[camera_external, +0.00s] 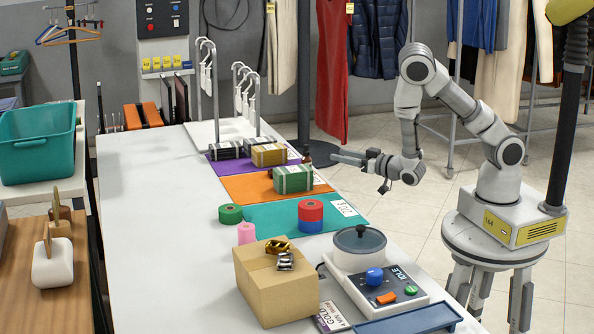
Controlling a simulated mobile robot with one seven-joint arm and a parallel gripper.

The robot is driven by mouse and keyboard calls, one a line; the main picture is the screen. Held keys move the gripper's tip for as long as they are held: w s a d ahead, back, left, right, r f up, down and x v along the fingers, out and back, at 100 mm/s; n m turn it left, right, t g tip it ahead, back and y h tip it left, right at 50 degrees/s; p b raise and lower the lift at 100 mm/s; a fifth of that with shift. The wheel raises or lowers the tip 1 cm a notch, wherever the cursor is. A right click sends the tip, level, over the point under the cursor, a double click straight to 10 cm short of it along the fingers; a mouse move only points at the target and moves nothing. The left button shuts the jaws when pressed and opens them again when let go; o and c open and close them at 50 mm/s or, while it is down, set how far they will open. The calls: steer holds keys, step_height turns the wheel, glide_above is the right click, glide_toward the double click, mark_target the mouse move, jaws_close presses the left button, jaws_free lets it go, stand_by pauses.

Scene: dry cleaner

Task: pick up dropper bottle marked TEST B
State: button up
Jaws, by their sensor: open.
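I cannot make out a dropper bottle marked TEST B; no such label is readable in this view. A small dark brown object (306,158), too small to identify, stands at the right end of the purple mat. My gripper (338,157) is open and empty. It reaches in from the right, with its fingers pointing left. In the picture it is just right of the small brown object and apart from it, near the table's right edge. Its exact height over the table is hard to tell.
Striped bundles (293,179) sit around the purple and orange mats (245,190). A teal mat (270,219) holds red and blue rolls (311,215). A cardboard box (275,290) and a round-lidded device (360,247) stand in front. The table's left side (160,220) is clear.

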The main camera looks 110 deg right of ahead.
mark_target(306, 145)
steer(key=b+x, duration=0.7)
steer(key=b, duration=0.1)
steer(key=shift+w+d, duration=0.2)
steer(key=shift+d, duration=0.05)
steer(key=shift+b+x, duration=0.8)
steer(key=shift+x, duration=1.9)
steer(key=shift+w+a+f, duration=0.1)
steer(key=shift+w, duration=0.1)
jaws_close()
